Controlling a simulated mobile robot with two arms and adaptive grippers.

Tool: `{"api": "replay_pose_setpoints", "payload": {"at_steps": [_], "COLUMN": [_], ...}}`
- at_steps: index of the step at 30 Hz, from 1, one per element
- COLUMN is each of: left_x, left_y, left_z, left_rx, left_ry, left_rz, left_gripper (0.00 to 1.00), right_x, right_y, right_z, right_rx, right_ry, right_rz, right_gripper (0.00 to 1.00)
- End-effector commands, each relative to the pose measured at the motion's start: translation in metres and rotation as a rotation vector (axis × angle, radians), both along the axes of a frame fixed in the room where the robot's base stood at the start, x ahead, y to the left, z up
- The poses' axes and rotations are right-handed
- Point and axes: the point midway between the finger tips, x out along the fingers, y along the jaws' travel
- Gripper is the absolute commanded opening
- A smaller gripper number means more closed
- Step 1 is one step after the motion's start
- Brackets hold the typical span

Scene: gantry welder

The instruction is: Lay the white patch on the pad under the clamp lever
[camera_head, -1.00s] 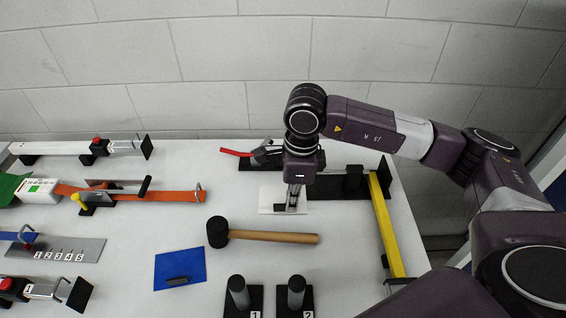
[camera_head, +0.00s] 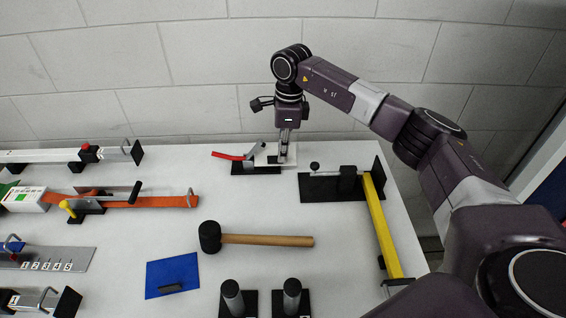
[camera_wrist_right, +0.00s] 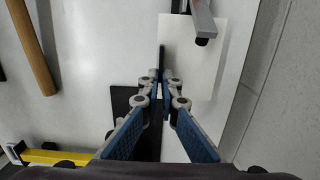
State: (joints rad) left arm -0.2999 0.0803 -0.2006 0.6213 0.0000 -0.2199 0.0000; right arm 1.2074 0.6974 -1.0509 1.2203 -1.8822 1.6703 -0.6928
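The white patch (camera_head: 262,159) is a flat pale sheet with a dark upright grip. My right gripper (camera_head: 286,157) is shut on that grip and holds the sheet at the right of the red-handled clamp (camera_head: 232,156). In the right wrist view the patch (camera_wrist_right: 205,75) extends beyond the fingers (camera_wrist_right: 163,85), and the grey clamp lever (camera_wrist_right: 203,22) with its dark tip overlaps its far part. The pad is hidden, and I cannot tell whether the patch touches it. My left gripper is out of view.
A black-based fixture with a knob (camera_head: 330,187) stands just right of the patch, with a yellow bar (camera_head: 381,225) beyond. A mallet (camera_head: 265,240) and a blue patch (camera_head: 172,275) lie nearer. The wall is close behind the clamp.

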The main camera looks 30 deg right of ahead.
Motion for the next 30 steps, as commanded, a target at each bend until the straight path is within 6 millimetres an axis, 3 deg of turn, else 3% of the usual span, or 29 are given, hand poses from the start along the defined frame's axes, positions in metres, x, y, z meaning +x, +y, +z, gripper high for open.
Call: {"api": "replay_pose_setpoints", "payload": {"at_steps": [5, 13, 26, 30], "left_x": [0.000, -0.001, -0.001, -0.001], "left_y": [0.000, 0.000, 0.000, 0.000], "left_z": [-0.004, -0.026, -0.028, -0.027], "left_rx": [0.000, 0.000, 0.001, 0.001], "left_ry": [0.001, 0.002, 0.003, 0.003], "left_rz": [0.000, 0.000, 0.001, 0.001], "left_gripper": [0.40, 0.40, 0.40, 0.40], "right_x": [0.005, 0.004, 0.004, 0.004], "right_y": [-0.003, -0.002, -0.002, -0.002], "right_z": [-0.003, -0.036, -0.040, -0.039], "right_rx": [0.000, 0.001, 0.000, 0.000], "right_ry": [0.001, 0.000, 0.001, 0.000], "right_rz": [0.000, 0.001, 0.000, 0.000], "right_gripper": [0.00, 0.00, 0.00, 0.17]}}
